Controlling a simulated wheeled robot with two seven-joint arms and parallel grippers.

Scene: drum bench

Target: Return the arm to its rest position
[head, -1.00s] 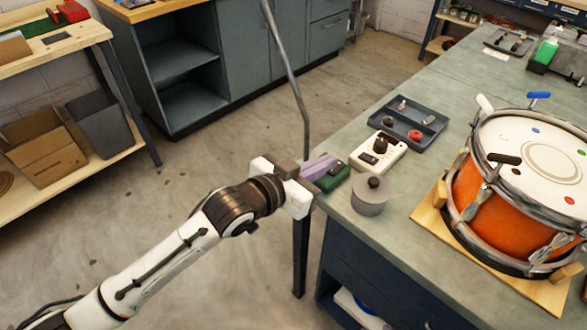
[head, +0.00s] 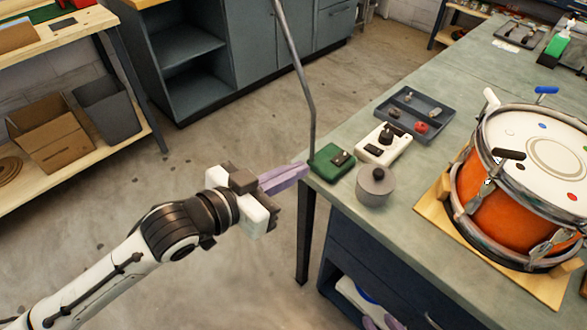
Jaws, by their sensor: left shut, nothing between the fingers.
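My left arm comes in from the lower left of the head view. Its gripper (head: 284,179) is shut and empty, its pale purple fingers pointing right toward the bench corner. The fingertips appear close to the bench's left edge; I cannot tell the exact gap. The rest of the hand is over the floor, left of the bench. My right gripper is not in view.
The bench (head: 416,180) holds a green box (head: 326,166), a grey round pot (head: 375,188), a white device (head: 375,152), a dark tray (head: 440,112) and an orange drum (head: 505,205) on a wooden stand. A grey pole (head: 301,75) rises behind the bench corner. Floor at left is clear.

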